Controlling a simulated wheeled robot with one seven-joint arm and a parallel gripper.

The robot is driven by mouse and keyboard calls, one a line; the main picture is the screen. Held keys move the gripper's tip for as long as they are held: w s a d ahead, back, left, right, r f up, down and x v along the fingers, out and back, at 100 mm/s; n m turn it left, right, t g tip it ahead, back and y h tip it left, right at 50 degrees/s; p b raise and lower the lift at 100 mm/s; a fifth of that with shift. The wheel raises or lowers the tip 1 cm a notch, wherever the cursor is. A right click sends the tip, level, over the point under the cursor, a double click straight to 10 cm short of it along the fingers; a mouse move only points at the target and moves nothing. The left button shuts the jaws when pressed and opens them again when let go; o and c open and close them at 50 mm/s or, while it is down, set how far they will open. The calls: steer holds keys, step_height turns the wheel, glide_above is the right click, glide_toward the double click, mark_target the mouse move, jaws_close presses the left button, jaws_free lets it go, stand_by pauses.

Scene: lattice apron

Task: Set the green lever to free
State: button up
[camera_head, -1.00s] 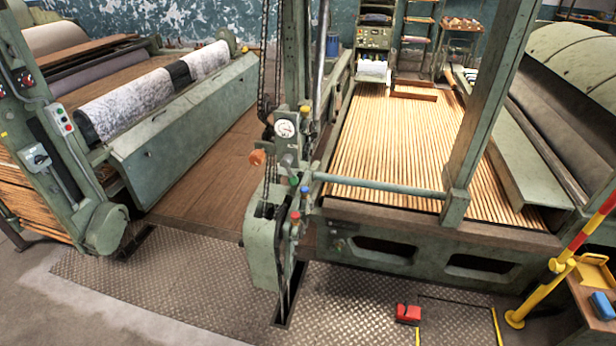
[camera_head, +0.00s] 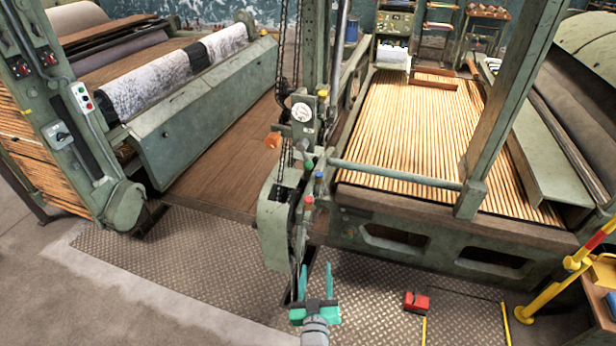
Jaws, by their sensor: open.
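A small green knob (camera_head: 308,163), apparently the green lever's end, shows on the control post below the round white dial. It is small and partly crowded by chains and other handles; its setting and any "free" mark cannot be read. My gripper (camera_head: 316,268) has teal fingers, stands at the bottom centre and points away toward the machine. Its two fingers are apart with nothing between them. In the picture it is well below the green knob and apart from it.
Close to the green knob are a blue knob (camera_head: 319,175), a red knob (camera_head: 309,202) and an orange knob (camera_head: 273,140). A red pedal (camera_head: 416,302) and a yellow post (camera_head: 545,298) stand at right. The tread-plate floor (camera_head: 205,265) is clear at left.

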steer(key=w+a+r+h, duration=0.1)
steer(key=w+r, duration=0.5)
steer(key=w, duration=0.6)
steer(key=m, duration=0.2)
glide_toward(307, 169)
steer(key=w, duration=0.1)
steer(key=shift+t+h, duration=0.3)
steer(key=w, duration=0.3)
steer(key=w+d, duration=0.1)
steer(key=w, duration=0.6)
steer(key=shift+w+d+f, duration=0.15)
steer(key=shift+w+f, duration=0.15)
steer(key=shift+w, duration=0.05)
steer(key=shift+c, duration=0.5)
jaws_close()
